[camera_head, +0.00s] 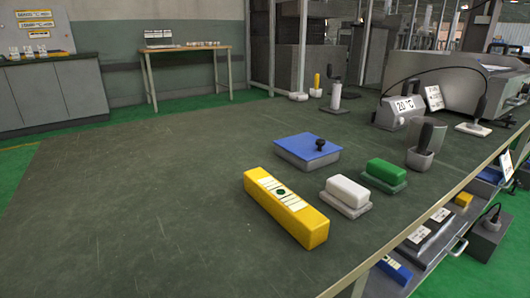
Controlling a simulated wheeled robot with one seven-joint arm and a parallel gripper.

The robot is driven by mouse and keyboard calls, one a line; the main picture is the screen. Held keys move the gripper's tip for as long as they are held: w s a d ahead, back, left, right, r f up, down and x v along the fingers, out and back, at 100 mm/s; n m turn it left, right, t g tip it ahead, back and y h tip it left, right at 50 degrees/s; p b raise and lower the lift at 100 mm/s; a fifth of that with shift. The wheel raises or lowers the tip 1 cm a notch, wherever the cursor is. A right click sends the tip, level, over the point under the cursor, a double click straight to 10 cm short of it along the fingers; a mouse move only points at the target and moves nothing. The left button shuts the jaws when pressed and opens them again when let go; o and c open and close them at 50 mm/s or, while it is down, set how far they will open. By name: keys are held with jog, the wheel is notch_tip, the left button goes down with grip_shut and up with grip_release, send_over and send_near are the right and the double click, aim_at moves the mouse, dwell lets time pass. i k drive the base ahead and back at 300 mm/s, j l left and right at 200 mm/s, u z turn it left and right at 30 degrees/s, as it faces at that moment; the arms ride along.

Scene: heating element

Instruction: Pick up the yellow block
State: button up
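The yellow block (300,219) is a long bar lying on the dark table (130,200), right of the picture's middle. Its top carries a white label with a dark round mark. Its long side runs from upper left to lower right, and nothing covers it. My gripper does not show in this view.
A grey holder (420,159) and a 20 °C device (399,112) stand behind. The table's left is clear.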

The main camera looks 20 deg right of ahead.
aim_at(463, 200)
jog(key=i+l+u, duration=0.15)
jog(key=l, duration=1)
jog(key=l+u, duration=0.15)
jog(key=l, duration=1.05)
jog(key=i+l, duration=0.1)
jog(key=l, duration=1.05)
jog(key=i+l, duration=0.1)
jog(key=l, duration=1.05)
jog(key=i+l, duration=0.1)
jog(key=l, duration=2.25)
jog(key=i, duration=0.1)
